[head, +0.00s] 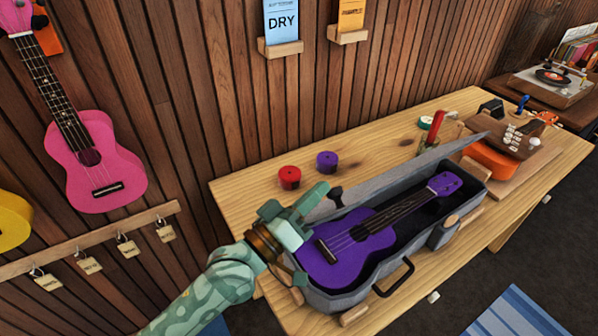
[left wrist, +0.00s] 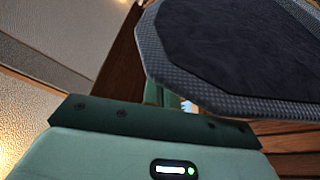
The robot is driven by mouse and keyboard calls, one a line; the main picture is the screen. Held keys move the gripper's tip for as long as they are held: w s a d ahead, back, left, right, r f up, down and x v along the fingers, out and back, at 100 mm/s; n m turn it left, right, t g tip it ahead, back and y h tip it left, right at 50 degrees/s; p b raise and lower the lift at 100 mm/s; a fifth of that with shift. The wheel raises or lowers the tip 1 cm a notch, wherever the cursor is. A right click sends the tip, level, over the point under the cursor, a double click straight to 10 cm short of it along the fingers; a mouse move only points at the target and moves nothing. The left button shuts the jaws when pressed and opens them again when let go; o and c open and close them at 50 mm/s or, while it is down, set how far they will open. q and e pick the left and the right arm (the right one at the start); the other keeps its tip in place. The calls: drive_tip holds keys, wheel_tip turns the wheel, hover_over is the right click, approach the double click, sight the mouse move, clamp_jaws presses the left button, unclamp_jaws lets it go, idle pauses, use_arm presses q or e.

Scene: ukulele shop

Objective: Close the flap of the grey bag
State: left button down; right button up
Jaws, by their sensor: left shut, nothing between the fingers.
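The grey bag (head: 346,297), a long case, lies on the wooden table with a purple ukulele (head: 345,248) inside it. Its flap (head: 412,171) is open and stands raised along the back, wall side of the bag. In the left wrist view the flap (left wrist: 235,55) shows close up as a dark panel with a checked grey edge. My left gripper (head: 316,199) is shut and empty at the near left end of the flap; I cannot tell whether it touches. My right gripper is not in view.
A red roll (head: 289,177) and a purple roll (head: 327,161) stand on the table behind the bag. An orange instrument (head: 490,158) lies at the far right end. A slatted wooden wall (head: 225,90) rises behind, with a pink ukulele (head: 95,170) hung at left.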

use_arm(q)
drive_tip(key=s+d+f+m+g+h+b, duration=0.1)
drive_tip(key=s+f+m, duration=0.1)
drive_tip(key=f+m, duration=0.1)
drive_tip(key=s+d+f+m+h+b, duration=0.1)
drive_tip(key=s+d+f+m+b, duration=0.1)
drive_tip(key=f+m, duration=0.1)
drive_tip(key=s+d+f+m+g+h+b, duration=0.1)
drive_tip(key=s+f+m+b, duration=0.1)
drive_tip(key=s+f+m, duration=0.1)
drive_tip(key=shift+d+f+m+g, duration=0.3)
drive_tip(key=shift+d+f, duration=0.1)
drive_tip(key=shift+f, duration=0.05)
drive_tip(key=shift+s+d+f+m+g+h, duration=0.1)
drive_tip(key=shift+s+f+m+g+h, duration=0.1)
drive_tip(key=shift+f+m, duration=0.2)
drive_tip(key=shift+s+d+f+m+g+h, duration=0.1)
drive_tip(key=shift+f+m+g, duration=0.1)
drive_tip(key=shift+f+m, duration=0.2)
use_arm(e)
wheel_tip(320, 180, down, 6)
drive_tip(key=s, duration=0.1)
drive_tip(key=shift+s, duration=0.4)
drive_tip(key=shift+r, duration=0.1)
use_arm(q)
drive_tip(key=shift+r, duration=0.1)
